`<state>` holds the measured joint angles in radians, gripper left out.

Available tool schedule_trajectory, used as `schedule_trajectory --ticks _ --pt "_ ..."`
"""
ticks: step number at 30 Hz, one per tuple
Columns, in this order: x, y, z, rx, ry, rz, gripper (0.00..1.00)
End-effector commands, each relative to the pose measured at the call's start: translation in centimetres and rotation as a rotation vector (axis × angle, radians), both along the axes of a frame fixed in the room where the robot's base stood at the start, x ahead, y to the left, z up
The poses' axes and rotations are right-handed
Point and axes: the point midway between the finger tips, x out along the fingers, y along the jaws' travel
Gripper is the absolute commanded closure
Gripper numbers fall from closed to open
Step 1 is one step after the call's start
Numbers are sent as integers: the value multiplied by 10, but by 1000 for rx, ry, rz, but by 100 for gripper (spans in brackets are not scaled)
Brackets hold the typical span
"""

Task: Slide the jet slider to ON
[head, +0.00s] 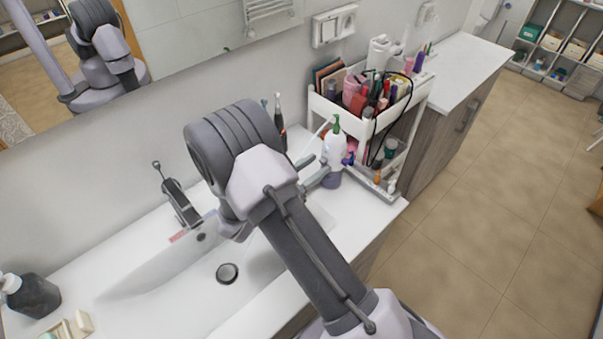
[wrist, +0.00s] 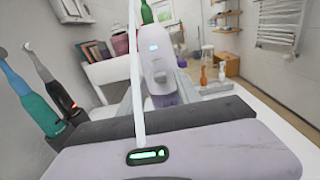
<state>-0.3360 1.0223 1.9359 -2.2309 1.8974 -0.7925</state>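A pale lavender handheld device (wrist: 163,58) stands upright in the middle of the wrist view. Its front has a small lit blue mark and, below it, a raised slider (wrist: 160,72). I cannot read the slider's setting. A thin white rod rises in front of it. My gripper (wrist: 160,97) shows two grey fingers apart, one on each side of the device's lower part; I cannot tell whether they touch it. In the head view my gripper (head: 316,170) is over the counter beside a white body with a green pump top (head: 335,148), and the slider is hidden.
A white cart (head: 415,100) full of cosmetics stands behind to the right. The sink (head: 150,270) with its faucet (head: 182,204) is to the left. Teal (wrist: 30,100) and dark (wrist: 58,92) toothbrushes stand near my gripper's left. The wall is close behind.

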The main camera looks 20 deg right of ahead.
Motion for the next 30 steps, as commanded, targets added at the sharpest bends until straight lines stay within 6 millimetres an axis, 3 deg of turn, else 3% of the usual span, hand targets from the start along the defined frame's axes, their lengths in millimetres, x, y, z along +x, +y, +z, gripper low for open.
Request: schedule_trajectory --ticks 15,21,30 --pt "-54 133 2 0 0 4 60" --pt "-63 154 1 0 0 0 60" --pt "-64 156 0 0 1 -1 60"
